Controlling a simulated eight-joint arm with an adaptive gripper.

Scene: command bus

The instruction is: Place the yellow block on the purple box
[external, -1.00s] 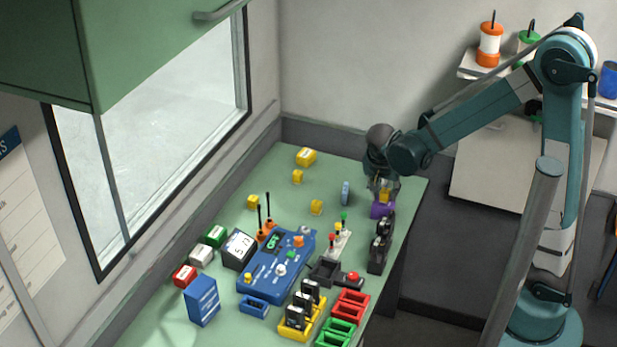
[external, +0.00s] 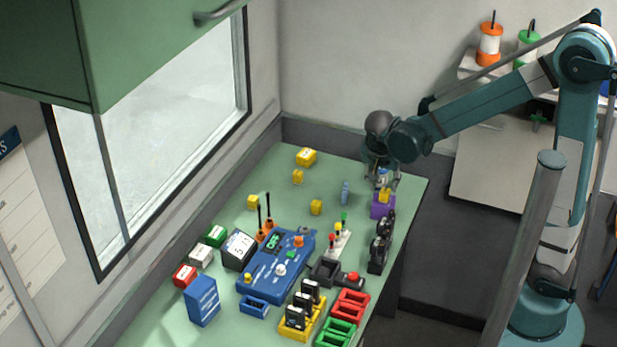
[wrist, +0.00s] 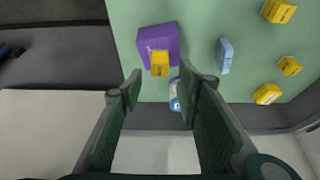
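The purple box (external: 381,211) stands near the right edge of the green table, and its top also shows in the wrist view (wrist: 152,36). A yellow block (external: 384,195) rests on the box, and in the wrist view the block (wrist: 160,64) appears at the box's lower edge, the one toward my gripper. My gripper (external: 382,182) is just above and behind the block. In the wrist view my gripper's fingers (wrist: 160,84) are spread apart, with nothing held between them.
A blue and white item (wrist: 174,96) shows beyond the fingertips. A small blue block (external: 345,191) stands left of the box. Other yellow blocks (external: 316,207) are scattered farther left. Black items (external: 380,247) stand in front of the box. A blue control panel (external: 275,265) fills the table's middle.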

